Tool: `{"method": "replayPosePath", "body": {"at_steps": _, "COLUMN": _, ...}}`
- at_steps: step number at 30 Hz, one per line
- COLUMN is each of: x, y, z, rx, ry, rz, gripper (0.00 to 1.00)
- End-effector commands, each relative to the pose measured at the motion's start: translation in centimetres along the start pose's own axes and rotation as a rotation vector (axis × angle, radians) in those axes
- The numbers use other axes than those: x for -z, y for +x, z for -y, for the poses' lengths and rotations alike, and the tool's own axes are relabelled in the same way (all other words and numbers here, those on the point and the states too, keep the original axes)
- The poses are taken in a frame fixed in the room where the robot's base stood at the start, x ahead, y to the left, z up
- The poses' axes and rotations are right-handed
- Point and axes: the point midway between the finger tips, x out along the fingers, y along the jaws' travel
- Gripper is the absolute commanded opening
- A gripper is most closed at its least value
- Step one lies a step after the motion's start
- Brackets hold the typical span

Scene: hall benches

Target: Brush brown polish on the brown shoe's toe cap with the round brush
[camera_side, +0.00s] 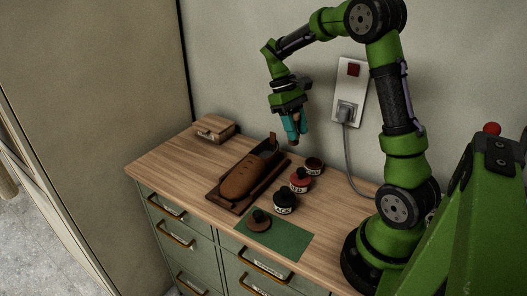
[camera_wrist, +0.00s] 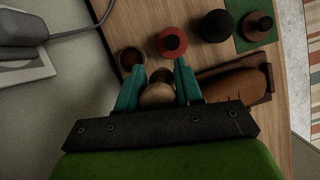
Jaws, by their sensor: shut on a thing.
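The brown shoe (camera_side: 243,178) lies on a dark wooden stand on the bench, and part of it shows in the wrist view (camera_wrist: 228,86). My gripper (camera_side: 293,137) is above the bench, over the back right of the shoe. Its teal fingers (camera_wrist: 158,92) are shut on a tan rounded handle (camera_wrist: 157,97), which looks like the round brush. The bristles are mostly hidden. The brown polish tin (camera_side: 314,165) stands open at the back of the tin row, right of the shoe. It also shows in the wrist view (camera_wrist: 131,58), just beyond the fingers.
A red tin (camera_side: 300,180) and a black tin (camera_side: 285,203) with knobbed lids stand in front of the brown tin. A brown knobbed disc (camera_side: 258,221), probably a lid, lies on the green mat (camera_side: 290,242). A wooden box (camera_side: 214,128) and a wall socket (camera_side: 347,110) are behind.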

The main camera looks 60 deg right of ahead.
Motion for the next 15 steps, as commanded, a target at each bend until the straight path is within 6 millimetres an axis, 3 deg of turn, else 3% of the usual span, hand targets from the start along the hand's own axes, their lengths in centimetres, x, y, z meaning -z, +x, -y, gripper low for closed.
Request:
{"method": "replayPosePath", "body": {"at_steps": 3, "x": 1.0, "y": -2.4, "z": 5.8, "rx": -0.006, "ry": -0.017, "rz": -0.005, "gripper": 0.05}}
{"method": "replayPosePath", "body": {"at_steps": 9, "x": 1.1, "y": -4.7, "z": 13.8, "rx": -0.029, "ry": -0.097, "rz": -0.015, "gripper": 0.05}}
{"method": "replayPosePath", "body": {"at_steps": 15, "x": 0.9, "y": -4.7, "z": 17.1, "rx": -0.077, "ry": -0.172, "rz": -0.027, "gripper": 0.05}}
